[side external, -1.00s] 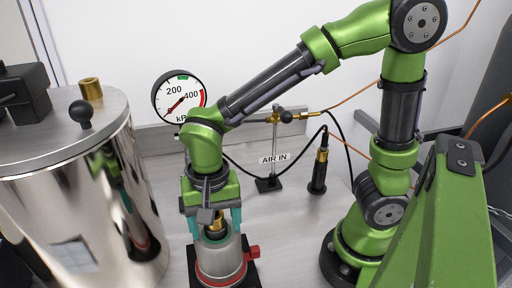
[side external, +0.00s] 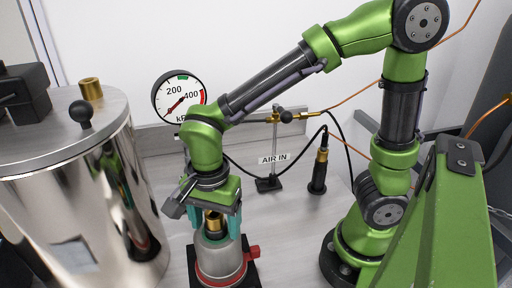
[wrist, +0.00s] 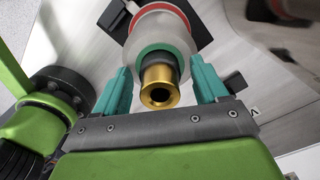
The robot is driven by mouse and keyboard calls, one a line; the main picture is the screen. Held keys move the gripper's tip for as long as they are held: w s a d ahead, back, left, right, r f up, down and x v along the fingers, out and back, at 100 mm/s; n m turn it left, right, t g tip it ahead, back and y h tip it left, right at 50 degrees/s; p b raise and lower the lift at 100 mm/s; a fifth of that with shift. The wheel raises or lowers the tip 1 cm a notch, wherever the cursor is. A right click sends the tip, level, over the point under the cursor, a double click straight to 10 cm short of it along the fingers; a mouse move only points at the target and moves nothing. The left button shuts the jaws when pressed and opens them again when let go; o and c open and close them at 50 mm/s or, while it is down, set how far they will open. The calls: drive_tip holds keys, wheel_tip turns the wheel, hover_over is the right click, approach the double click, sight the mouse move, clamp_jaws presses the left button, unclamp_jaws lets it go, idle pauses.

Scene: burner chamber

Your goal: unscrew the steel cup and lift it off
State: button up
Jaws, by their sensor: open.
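The steel cup (side external: 217,257) stands upright on a black base, a grey cylinder with a red band low down and a brass fitting (side external: 214,223) on top. In the wrist view the cup (wrist: 150,22) shows from above, with a teal ring and the brass fitting (wrist: 160,88) in front of it. My gripper (side external: 213,235) is over the cup, pointing down. In the wrist view its teal fingers are open, one on each side of the fitting, with gaps showing between. I cannot tell whether the fingertips touch the cup.
A large shiny tank (side external: 75,200) stands close on the left. A pressure gauge (side external: 180,97) hangs behind. An AIR IN stand (side external: 273,160) and a black-and-brass torch-like tool (side external: 320,170) stand back right. A red knob (side external: 253,250) sticks out beside the cup.

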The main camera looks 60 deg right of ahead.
drive_tip(key=m, duration=1.1)
clamp_jaws()
idle(0.3)
drive_tip(key=n, duration=1.1)
